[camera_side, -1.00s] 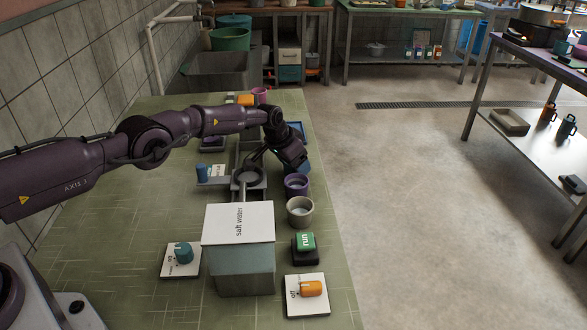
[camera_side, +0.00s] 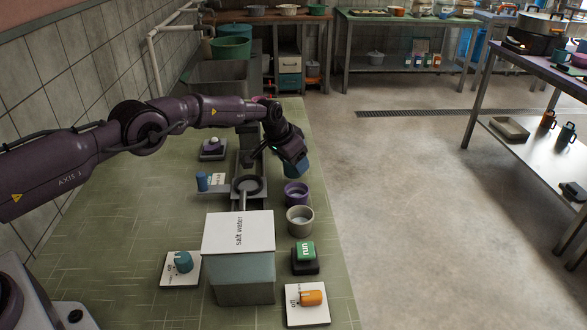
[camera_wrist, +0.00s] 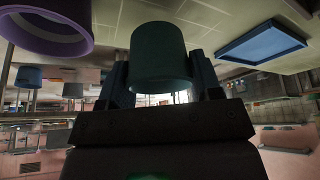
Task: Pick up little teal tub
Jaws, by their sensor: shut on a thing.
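The little teal tub (camera_wrist: 160,52) is between the two fingers of my gripper (camera_wrist: 160,78) in the wrist view, dark in shadow. My gripper is shut on its sides. In the side view my gripper (camera_side: 291,162) is over the right side of the green table, beyond the purple tub (camera_side: 296,194). There the gripper points down and tilts to the right, and it largely hides what it holds. The purple tub also shows at the upper left of the wrist view (camera_wrist: 45,38).
A grey tub (camera_side: 300,221), a green run button (camera_side: 305,253) and a salt water box (camera_side: 240,262) stand nearer on the table. A blue tray (camera_wrist: 262,42) shows in the wrist view. Two knobs, teal (camera_side: 183,262) and orange (camera_side: 312,298), sit at the front.

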